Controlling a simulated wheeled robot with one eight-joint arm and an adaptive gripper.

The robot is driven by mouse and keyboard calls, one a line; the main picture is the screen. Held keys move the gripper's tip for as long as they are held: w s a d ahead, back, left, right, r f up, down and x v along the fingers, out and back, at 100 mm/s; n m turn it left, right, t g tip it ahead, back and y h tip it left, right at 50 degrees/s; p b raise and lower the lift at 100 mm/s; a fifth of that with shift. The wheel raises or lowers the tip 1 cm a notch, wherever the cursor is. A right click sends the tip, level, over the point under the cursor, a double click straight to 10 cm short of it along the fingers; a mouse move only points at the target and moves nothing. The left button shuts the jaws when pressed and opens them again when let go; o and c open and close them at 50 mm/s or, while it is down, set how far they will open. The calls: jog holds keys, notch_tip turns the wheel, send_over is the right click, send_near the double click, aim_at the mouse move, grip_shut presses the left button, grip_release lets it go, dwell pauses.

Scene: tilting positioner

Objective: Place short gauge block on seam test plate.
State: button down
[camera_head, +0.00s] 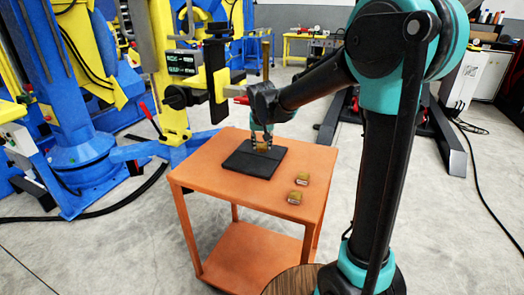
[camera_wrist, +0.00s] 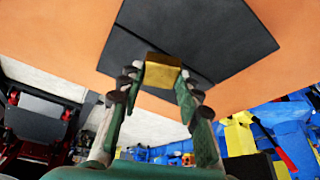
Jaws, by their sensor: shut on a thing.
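The seam test plate (camera_head: 246,161) is a dark, flat square on the orange table; it also shows in the wrist view (camera_wrist: 220,40) with a thin seam line across it. My gripper (camera_head: 263,146) is over the far right part of the plate. It is shut on a small brass-coloured block (camera_wrist: 162,70), seen between the fingertips in the wrist view (camera_wrist: 160,82). The block is at or just above the plate; I cannot tell whether it touches. Two similar small blocks, one (camera_head: 302,178) behind the other (camera_head: 294,197), lie on the table right of the plate.
The orange table (camera_head: 205,180) has bare room left of and in front of the plate. A yellow and black post (camera_head: 172,95) with a readout stands behind its left side. Blue and yellow machines (camera_head: 75,130) stand at the left.

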aim_at(262, 146)
jog(key=shift+s+x, duration=0.1)
jog(key=shift+x, duration=0.8)
jog(key=shift+s+x, duration=0.15)
jog(key=shift+x, duration=0.75)
jog(key=shift+f, duration=0.2)
jog(key=c, duration=1.1)
grip_release()
jog(key=shift+o, duration=0.2)
jog(key=v, duration=1.2)
jog(key=shift+r, duration=0.15)
